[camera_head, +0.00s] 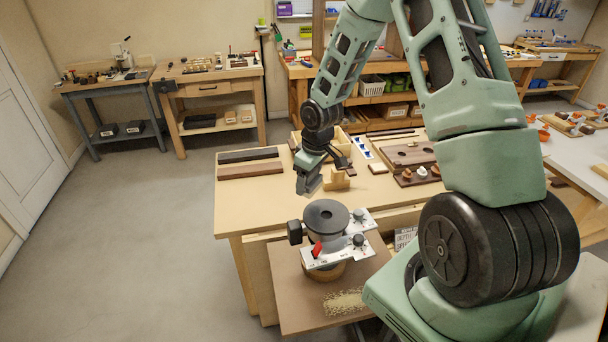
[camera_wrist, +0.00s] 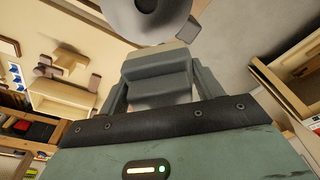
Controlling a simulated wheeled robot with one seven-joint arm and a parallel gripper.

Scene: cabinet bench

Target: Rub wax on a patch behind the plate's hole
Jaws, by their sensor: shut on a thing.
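My gripper (camera_head: 306,188) points down over the bench's near edge, above and slightly left of a round grey-topped machine (camera_head: 326,214). In the wrist view my gripper (camera_wrist: 158,68) is shut on a small pale block (camera_wrist: 155,49), probably the wax, of which only a beige strip shows past the fingers. The machine's grey disc (camera_wrist: 125,24) with a dark central hole lies just beyond the block; whether they touch is unclear. A pale metal plate (camera_head: 326,253) with dark knobs and a red lever is on the machine. The surface behind the plate's hole cannot be made out.
The machine stands on a lower brown board (camera_head: 300,309) with shavings (camera_head: 344,301). On the bench (camera_head: 262,194), a wooden block (camera_head: 337,181) stands just right of my gripper. Dark wood strips (camera_head: 249,171) lie at left, and a holed brown board (camera_head: 407,154) lies at right.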

